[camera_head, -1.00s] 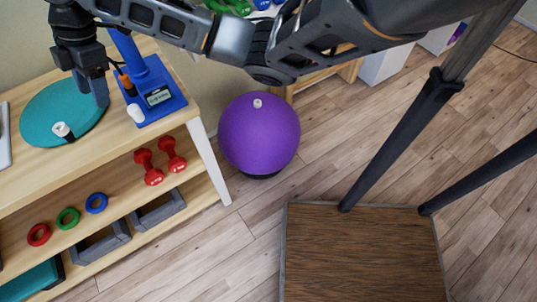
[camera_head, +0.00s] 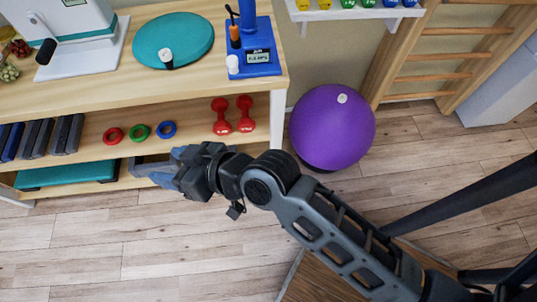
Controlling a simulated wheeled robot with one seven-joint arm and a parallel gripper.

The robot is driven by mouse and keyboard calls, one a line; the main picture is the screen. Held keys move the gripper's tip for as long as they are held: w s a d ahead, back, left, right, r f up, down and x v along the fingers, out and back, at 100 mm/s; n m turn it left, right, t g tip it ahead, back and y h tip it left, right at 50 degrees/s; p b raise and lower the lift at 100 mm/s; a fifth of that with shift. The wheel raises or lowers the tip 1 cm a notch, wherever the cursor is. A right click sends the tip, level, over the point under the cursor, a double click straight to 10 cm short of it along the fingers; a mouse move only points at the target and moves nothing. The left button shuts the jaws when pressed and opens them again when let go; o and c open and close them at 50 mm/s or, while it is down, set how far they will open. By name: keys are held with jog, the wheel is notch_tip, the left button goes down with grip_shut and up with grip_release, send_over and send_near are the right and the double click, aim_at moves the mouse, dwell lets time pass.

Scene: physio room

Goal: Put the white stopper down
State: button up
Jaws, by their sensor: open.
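A small white cylinder, which looks like the white stopper (camera_head: 233,64), stands upright at the left edge of the blue device's base (camera_head: 262,68) on the wooden top. I cannot tell whether it rests on the base or beside it. A black-and-white piece (camera_head: 166,58) is on the teal disc (camera_head: 185,32), and a white plug (camera_head: 342,98) sits on the purple ball (camera_head: 325,128). My gripper (camera_head: 160,167) is open and looks empty. It is well apart from the white cylinder, lower in the picture, and covers part of the lower shelves.
Red dumbbells (camera_head: 232,116) and red, green and blue rings (camera_head: 139,132) lie on the shelf below. A white machine (camera_head: 75,40) stands at the left of the top. A wall rack (camera_head: 350,14) is above. The floor (camera_head: 150,240) in front is clear.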

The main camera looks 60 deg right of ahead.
jog(key=s+d+m+h, duration=0.2)
jog(key=s+d+h, duration=0.1)
jog(key=s, duration=1.2)
jog(key=s+d+r+n+t, duration=0.2)
jog(key=s+d+r, duration=0.4)
jog(key=s, duration=0.6)
notch_tip(320, 180, up, 3)
jog(key=shift+s+d+f, duration=0.15)
jog(key=shift+s, duration=0.2)
